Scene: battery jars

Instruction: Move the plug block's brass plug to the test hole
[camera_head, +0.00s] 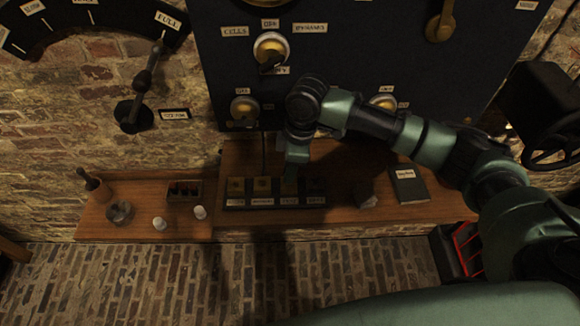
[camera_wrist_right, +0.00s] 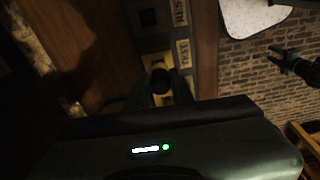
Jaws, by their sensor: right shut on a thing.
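The plug block (camera_head: 232,203) is a dark strip on the wooden shelf, with brass plates and a row of pale labels. My right gripper (camera_head: 291,181) points down at its third plate. In the wrist view, the right gripper is shut on a dark round knob (camera_wrist_right: 160,78), which appears to be the top of the plug. The knob is over a brass plate (camera_wrist_right: 153,60) beside a label reading TEST (camera_wrist_right: 185,53). The plug's lower part and the hole are hidden, so I cannot tell how deep it sits. A dark shape like my left gripper (camera_wrist_right: 285,61) shows over the floor.
The wooden shelf (camera_head: 340,205) carries a small dark box (camera_head: 184,190), two white pieces, a round metal dish (camera_head: 120,213) and a wooden-handled tool on the left. A grey lump (camera_head: 365,195) and a dark book (camera_head: 408,185) lie right. The dark switch panel (camera_head: 340,60) rises behind.

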